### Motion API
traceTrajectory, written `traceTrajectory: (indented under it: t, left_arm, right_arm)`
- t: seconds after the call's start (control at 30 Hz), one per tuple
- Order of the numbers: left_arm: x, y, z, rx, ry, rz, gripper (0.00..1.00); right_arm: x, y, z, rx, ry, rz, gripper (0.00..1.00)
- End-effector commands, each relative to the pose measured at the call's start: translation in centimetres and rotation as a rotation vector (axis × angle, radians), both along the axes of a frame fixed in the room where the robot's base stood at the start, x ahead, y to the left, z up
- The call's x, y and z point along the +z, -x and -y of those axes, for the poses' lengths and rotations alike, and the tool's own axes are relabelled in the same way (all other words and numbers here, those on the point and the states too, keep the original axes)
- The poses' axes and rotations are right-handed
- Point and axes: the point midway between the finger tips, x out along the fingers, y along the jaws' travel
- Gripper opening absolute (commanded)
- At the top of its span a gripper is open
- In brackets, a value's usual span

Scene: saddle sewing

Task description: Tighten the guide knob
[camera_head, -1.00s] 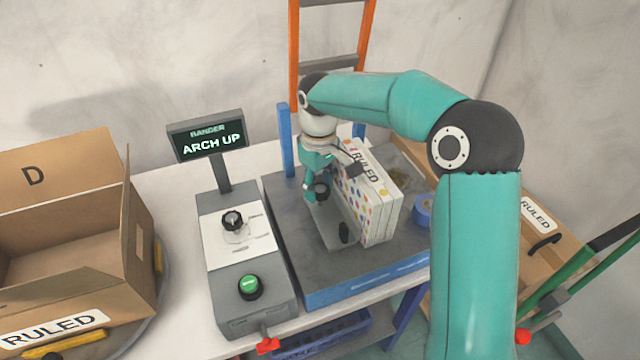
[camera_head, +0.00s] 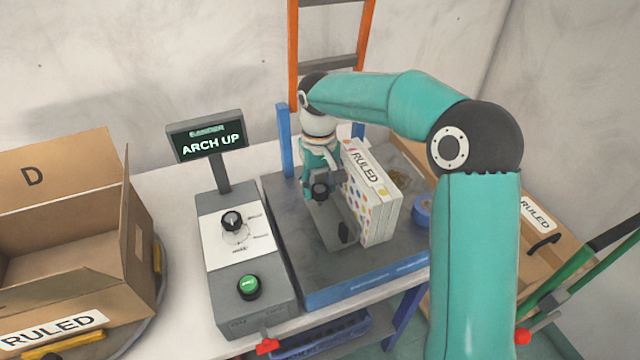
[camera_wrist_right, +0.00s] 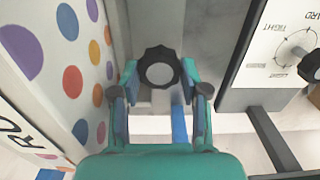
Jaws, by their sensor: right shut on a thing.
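The guide knob (camera_wrist_right: 160,66) is black and scalloped with a grey cap. It sits between the two fingers of my right gripper (camera_wrist_right: 160,82) in the right wrist view, and the gripper is shut on it. In the head view the dark knob (camera_head: 320,191) shows just below my right gripper (camera_head: 318,178), on the grey guide plate (camera_head: 325,220). A white box with coloured dots and a RULED label (camera_head: 372,205) stands upright beside the plate. My left gripper is not in view.
A control box (camera_head: 215,285) with a dial (camera_head: 232,221), a green button (camera_head: 249,287) and an ARCH UP display (camera_head: 208,140) stands left of the blue-edged bench (camera_head: 350,285). An open cardboard box (camera_head: 80,245) is at far left. Blue tape (camera_head: 423,209) lies right of the dotted box.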

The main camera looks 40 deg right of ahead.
Motion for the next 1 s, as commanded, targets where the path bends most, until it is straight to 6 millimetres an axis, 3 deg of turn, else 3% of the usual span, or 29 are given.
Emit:
traceTrajectory:
  t: [0.13,0.17,0.3,0.77,1.0]
  left_arm:
    - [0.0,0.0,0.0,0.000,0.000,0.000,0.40]
    - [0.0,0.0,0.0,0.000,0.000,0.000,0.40]
    - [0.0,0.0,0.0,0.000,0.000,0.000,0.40]
    - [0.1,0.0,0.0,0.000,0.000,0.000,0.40]
    - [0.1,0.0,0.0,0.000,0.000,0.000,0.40]
  right_arm:
    - [0.1,-0.1,0.0,0.000,0.001,0.006,0.10]
    - [0.1,-0.1,0.0,0.000,0.001,0.006,0.49]
    - [0.1,-0.1,0.0,0.001,0.001,0.005,0.70]
    - [0.1,0.0,0.2,0.000,0.004,0.001,0.70]
    - [2.0,-0.1,0.2,0.000,0.005,0.006,0.70]
